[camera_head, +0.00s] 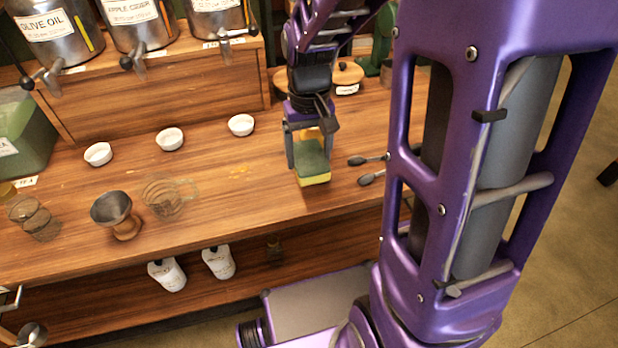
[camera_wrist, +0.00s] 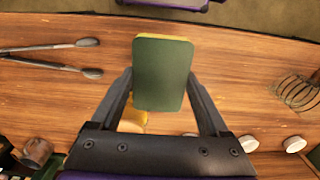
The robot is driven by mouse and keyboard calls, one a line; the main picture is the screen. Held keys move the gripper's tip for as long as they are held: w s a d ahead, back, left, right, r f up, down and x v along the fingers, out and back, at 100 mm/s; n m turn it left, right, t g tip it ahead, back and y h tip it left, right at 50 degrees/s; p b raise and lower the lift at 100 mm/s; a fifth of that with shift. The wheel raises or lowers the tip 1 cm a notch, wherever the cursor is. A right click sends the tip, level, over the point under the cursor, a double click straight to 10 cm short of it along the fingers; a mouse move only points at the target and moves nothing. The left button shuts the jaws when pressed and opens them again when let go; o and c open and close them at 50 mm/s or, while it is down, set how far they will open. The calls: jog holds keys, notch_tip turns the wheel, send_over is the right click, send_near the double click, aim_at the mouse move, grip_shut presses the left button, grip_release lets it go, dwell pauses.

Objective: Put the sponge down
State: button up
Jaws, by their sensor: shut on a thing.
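The sponge (camera_head: 313,163) has a green face and a yellow body. My gripper (camera_head: 308,160) is shut on it, just over the wooden counter (camera_head: 240,180) near its front edge. In the wrist view the sponge (camera_wrist: 162,73) sits between the two fingers of my gripper (camera_wrist: 162,88), its green face toward the camera. I cannot tell whether its underside touches the counter. A yellow thing (camera_wrist: 132,120) shows partly behind the sponge in the wrist view.
Tongs (camera_head: 370,169) lie right of the sponge. White bowls (camera_head: 240,125), a metal funnel (camera_head: 115,212) and a wire whisk-like item (camera_head: 168,195) stand to the left. Metal dispensers (camera_head: 135,25) stand on a raised shelf behind.

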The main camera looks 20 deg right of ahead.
aim_at(309, 155)
notch_tip(309, 155, down, 8)
jog(key=shift+f+b, duration=0.2)
jog(key=shift+b, duration=0.6)
jog(key=shift+f, duration=0.1)
jog(key=o, duration=1.2)
jog(key=shift+c, duration=0.2)
notch_tip(309, 155, up, 12)
jog(key=p, duration=0.2)
jog(key=shift+p, duration=0.35)
jog(key=shift+w, duration=0.1)
